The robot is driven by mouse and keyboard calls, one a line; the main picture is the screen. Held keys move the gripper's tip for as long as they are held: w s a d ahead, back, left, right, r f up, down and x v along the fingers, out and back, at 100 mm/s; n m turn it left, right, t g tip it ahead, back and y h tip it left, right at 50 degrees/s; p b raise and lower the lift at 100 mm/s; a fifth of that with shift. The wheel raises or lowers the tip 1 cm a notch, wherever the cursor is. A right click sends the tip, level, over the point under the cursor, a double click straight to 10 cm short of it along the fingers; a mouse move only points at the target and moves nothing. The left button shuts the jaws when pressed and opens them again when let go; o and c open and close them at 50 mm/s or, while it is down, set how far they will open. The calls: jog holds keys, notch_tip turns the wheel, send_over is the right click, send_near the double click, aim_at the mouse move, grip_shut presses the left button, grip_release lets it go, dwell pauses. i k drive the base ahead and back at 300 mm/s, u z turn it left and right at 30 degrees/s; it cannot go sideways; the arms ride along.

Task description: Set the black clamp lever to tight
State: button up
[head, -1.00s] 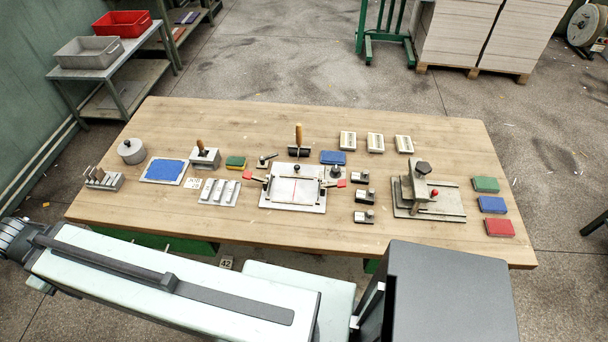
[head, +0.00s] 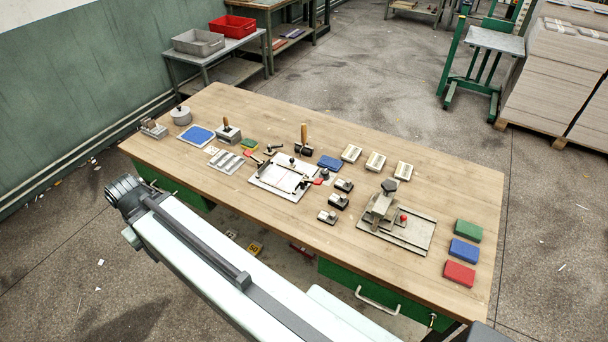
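A white plate fixture (head: 291,178) lies on the middle of the wooden bench. A small black lever (head: 273,149) is behind its back left edge. Two levers with red tips, a left one (head: 256,159) and a right one (head: 312,181), sit at the plate's sides. I cannot tell for sure which is the black clamp lever, or how it is set; they are too small. My pale arm crosses the lower part of the view, in front of the bench. Its dark ridged end joint shows at the left, clear of the bench objects. No gripper fingers are visible.
The wooden bench (head: 408,266) carries a press-like fixture (head: 394,230) at right, with green (head: 468,231), blue (head: 464,251) and red (head: 459,274) blocks beyond. Small black-and-grey blocks (head: 338,201) stand between the fixtures. Open floor (head: 553,260) lies right of the bench.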

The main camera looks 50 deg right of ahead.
aim_at(269, 146)
jog(key=u, duration=1.05)
jog(key=i, duration=1.9)
jog(key=z, duration=3.95)
jog(key=i, duration=1)
jog(key=u, duration=0.1)
